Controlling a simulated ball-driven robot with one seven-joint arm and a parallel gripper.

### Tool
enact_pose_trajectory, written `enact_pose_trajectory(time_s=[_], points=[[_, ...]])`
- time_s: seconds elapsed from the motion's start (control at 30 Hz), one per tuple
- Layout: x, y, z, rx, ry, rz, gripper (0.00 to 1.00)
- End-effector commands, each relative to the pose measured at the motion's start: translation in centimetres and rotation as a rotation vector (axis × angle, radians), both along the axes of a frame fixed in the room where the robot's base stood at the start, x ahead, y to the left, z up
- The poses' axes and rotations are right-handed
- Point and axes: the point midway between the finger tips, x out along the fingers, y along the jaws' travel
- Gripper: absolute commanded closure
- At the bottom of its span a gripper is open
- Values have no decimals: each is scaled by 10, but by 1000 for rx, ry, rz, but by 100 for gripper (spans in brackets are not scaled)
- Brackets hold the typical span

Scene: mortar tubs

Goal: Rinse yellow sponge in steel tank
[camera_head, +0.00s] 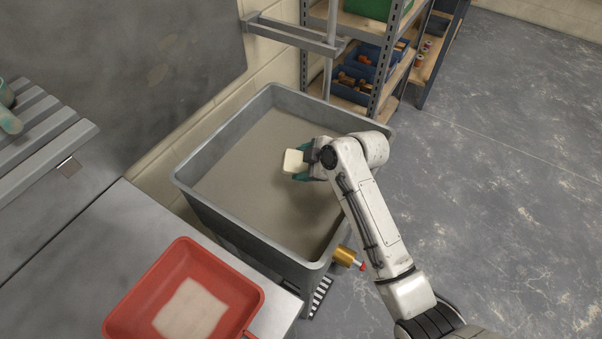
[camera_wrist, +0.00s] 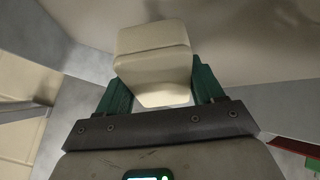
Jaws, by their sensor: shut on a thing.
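The pale yellow sponge (camera_head: 294,161) is a small cream-coloured block held over the grey steel tank (camera_head: 187,187). My gripper (camera_head: 302,163) reaches in over the tank's right side and is shut on the sponge. In the wrist view the sponge (camera_wrist: 155,62) sits between the two green fingers of my gripper (camera_wrist: 158,88). The tank is a deep rectangular tub with a flat grey-brown surface inside. I cannot tell whether the sponge touches that surface.
A red tub (camera_head: 255,296) with a pale patch inside stands on the grey bench (camera_head: 75,262) at lower left. A slatted rack (camera_head: 45,140) is at far left. Shelving (camera_head: 385,85) with blue bins stands behind the tank. A brass valve (camera_head: 345,257) sticks out at the tank's front. Open floor lies right.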

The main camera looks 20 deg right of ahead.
Motion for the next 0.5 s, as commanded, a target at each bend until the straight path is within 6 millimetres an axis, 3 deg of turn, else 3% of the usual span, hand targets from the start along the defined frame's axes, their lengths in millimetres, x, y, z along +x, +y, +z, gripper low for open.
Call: enact_pose_trajectory(time_s=[0.5], points=[[0, 0, 41, 0, 0, 0, 57]])
